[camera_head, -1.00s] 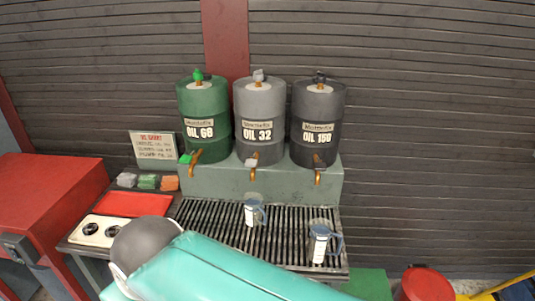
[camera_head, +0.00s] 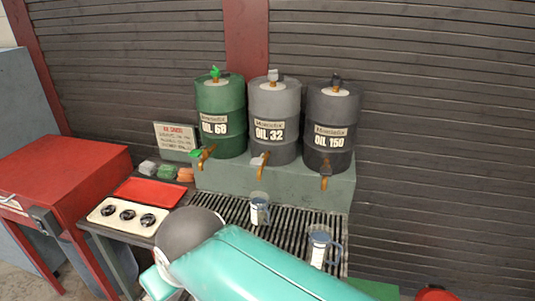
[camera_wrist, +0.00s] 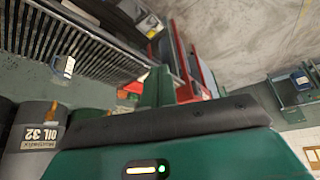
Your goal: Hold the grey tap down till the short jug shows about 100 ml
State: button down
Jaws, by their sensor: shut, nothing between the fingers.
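The grey tap (camera_head: 257,160) is on the front of the grey OIL 32 drum (camera_head: 274,112), in the middle of three drums, with a copper spout. The far jug (camera_head: 259,212) stands upright on the slatted grille roughly below it. It looks like the shorter of two, and its level is too small to read. A jug also stands on the grille in the wrist view (camera_wrist: 64,66), beyond the upside-down OIL 32 drum (camera_wrist: 30,138). My gripper (camera_wrist: 160,88) is shut and empty in the wrist view, apart from drum and jug. In the head view my arm hides it.
A second, taller-looking jug (camera_head: 319,250) stands nearer, at right. A green drum (camera_head: 222,115) and a black drum (camera_head: 330,125) flank the grey one. A red tray (camera_head: 150,192), a panel with black knobs (camera_head: 127,215) and a red cabinet (camera_head: 62,178) are at left.

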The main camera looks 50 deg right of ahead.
jog(key=shift+s+a, duration=0.1)
jog(key=w+d+r+n+y, duration=0.1)
jog(key=w+d+r, duration=0.45)
jog(key=d, duration=0.45)
jog(key=w+d+r+n+y, duration=0.15)
jog(key=w+d+r, duration=0.25)
jog(key=w+d, duration=0.45)
jog(key=s+d+r+n+t, duration=0.1)
jog(key=s+d, duration=0.1)
jog(key=d, duration=1)
jog(key=s+d+r+n+t+y, duration=0.1)
jog(key=s+d+n, duration=0.1)
jog(key=d, duration=1)
jog(key=shift+s+d+r, duration=0.15)
jog(key=shift+r, duration=0.1)
jog(key=shift+f+y, duration=0.1)
jog(key=shift+y, duration=0.15)
